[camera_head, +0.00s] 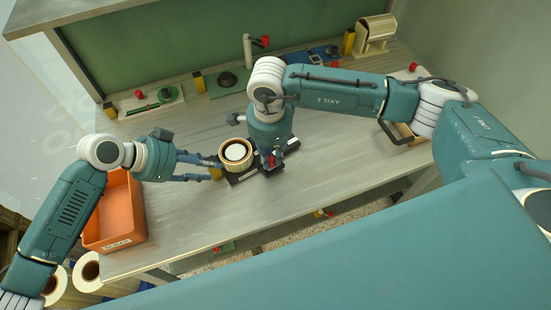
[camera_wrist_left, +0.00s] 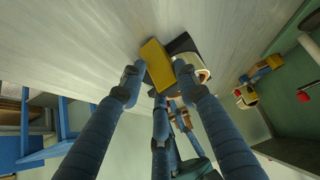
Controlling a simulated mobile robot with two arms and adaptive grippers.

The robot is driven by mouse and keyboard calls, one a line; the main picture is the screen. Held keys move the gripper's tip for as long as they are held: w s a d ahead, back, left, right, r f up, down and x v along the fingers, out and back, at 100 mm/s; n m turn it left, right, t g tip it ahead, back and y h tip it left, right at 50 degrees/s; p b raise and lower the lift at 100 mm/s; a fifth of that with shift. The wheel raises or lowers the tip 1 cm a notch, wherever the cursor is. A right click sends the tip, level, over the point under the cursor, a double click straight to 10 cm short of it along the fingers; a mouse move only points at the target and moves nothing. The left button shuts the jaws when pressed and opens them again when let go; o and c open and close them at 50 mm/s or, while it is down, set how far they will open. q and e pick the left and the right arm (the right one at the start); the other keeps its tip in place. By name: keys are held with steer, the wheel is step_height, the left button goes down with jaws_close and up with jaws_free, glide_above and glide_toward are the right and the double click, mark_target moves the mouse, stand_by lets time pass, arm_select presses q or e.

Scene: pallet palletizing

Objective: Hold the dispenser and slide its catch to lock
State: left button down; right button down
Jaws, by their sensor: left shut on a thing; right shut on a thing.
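The dispenser stands on the worktop in the head view, with a round pale roll (camera_head: 236,153) in a tan ring on a black base (camera_head: 243,176). A yellow block (camera_head: 215,173) is at its left end. My left gripper (camera_head: 212,170) comes from the left and is shut on this block. In the left wrist view the yellow block (camera_wrist_left: 156,64) sits between the fingers, with the dark base and pale roll (camera_wrist_left: 204,70) beside it. My right gripper (camera_head: 270,161) points down at the right end of the base, shut on a small red part (camera_head: 272,160), likely the catch, mostly hidden by its fingers.
An orange bin (camera_head: 111,212) stands at the left edge of the worktop (camera_head: 340,165). The front middle worktop is clear.

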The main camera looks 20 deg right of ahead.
steer(key=shift+s+a, duration=0.15)
steer(key=shift+a, duration=0.35)
steer(key=c, duration=1.5)
jaws_free()
steer(key=shift+c, duration=0.2)
steer(key=shift+d, duration=0.1)
steer(key=shift+r, duration=0.3)
step_height(320, 180, up, 12)
steer(key=shift+f, duration=0.25)
